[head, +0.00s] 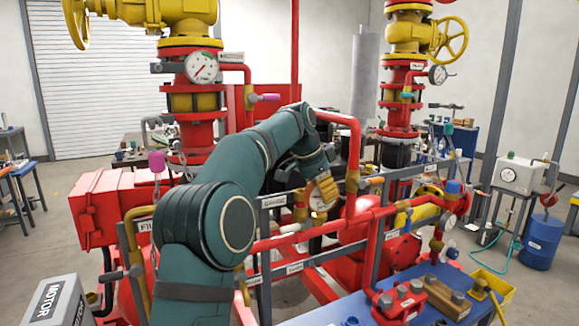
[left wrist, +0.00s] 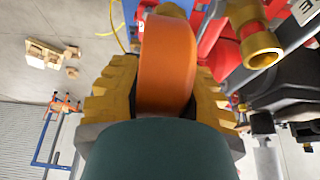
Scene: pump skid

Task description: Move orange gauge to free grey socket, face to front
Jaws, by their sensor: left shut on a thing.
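The orange gauge (left wrist: 167,62) stands between the yellow fingers of my left gripper (left wrist: 163,80) in the left wrist view, with its round orange side toward that camera. My left gripper is shut on it. A brass fitting (left wrist: 262,50) shows to the right of the gauge in the left wrist view. I cannot tell which fitting is the free grey socket. My right gripper is not in view.
Red pipe (head: 355,150) rises close to the right of my left gripper. Grey rails and red pipes run below it. A white-faced gauge (head: 202,67) sits on the upper left column. A blue bench (head: 390,290) with red and brown blocks is at the lower right.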

